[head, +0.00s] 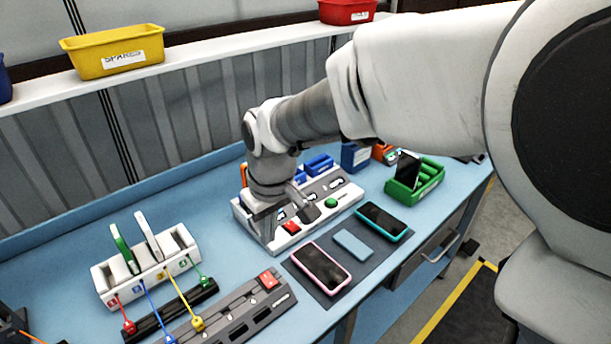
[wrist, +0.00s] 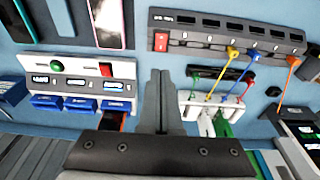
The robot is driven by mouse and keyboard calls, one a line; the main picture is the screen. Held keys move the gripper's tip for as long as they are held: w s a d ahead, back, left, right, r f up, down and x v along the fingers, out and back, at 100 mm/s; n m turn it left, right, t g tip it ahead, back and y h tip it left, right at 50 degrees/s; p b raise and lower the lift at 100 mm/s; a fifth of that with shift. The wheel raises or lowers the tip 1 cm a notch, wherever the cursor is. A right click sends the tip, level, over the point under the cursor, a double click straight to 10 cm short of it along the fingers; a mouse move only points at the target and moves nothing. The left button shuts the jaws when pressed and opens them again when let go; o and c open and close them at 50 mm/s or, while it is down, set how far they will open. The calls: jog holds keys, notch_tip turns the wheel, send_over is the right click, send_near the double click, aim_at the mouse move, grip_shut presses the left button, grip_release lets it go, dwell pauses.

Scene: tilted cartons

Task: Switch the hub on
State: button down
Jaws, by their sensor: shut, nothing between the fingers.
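The hub is a long grey bar with a row of slots (head: 228,318) at the front of the bench. It also shows at the top of the wrist view (wrist: 210,31). Its red switch (head: 268,279) is at one end, near the left end in the wrist view (wrist: 161,41); I cannot tell its setting. My gripper (head: 312,212) is shut and empty, over the white panel beyond the hub. In the wrist view its fingers (wrist: 160,75) point toward the hub, apart from the switch.
The white panel (head: 262,229) has a red button (head: 291,227) and a green button (head: 331,202). A white rack (head: 181,241) with coloured cables stands left of it. A dark mat (head: 312,287) with phones lies right of the hub. A green tray (head: 425,184) is farther right.

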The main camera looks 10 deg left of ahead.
aim_at(267, 276)
jog(key=shift+f, duration=0.1)
jog(key=f, duration=0.4)
jog(key=w+a+f, duration=0.1)
jog(key=f, duration=0.4)
jog(key=a+f, duration=0.1)
jog(key=f, duration=0.3)
jog(key=shift+w+f, duration=0.25)
jog(key=shift+f, duration=0.05)
jog(key=shift+p, duration=0.5)
jog(key=shift+f+g+h, duration=0.3)
jog(key=shift+h, duration=0.1)
